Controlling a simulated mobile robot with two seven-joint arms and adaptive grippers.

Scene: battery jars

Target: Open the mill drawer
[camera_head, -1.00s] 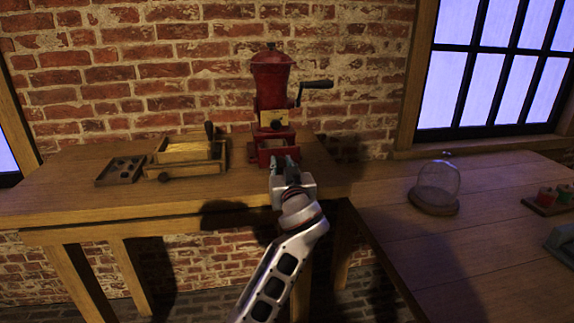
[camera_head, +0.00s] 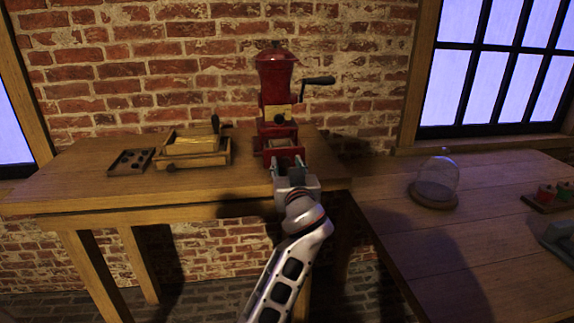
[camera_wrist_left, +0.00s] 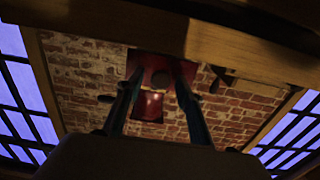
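The red mill (camera_head: 275,90) stands upright at the back of the wooden table, its crank (camera_head: 318,81) pointing right. Its drawer (camera_head: 285,154) at the base is pulled out toward me, and its pale inside shows from above. My left gripper (camera_head: 291,167) is right at the drawer's front end with its two fingers spread apart. In the left wrist view the fingers (camera_wrist_left: 158,72) are apart, with the dark red drawer front and a round knob (camera_wrist_left: 160,79) between them. I cannot tell whether a finger touches the drawer.
To the left on the table are a wooden box (camera_head: 193,152) with an upright dark handle and a small tray with holes (camera_head: 130,161). On the right table are a glass dome on a base (camera_head: 436,190) and red and green spools (camera_head: 546,193). Bare tabletop lies between.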

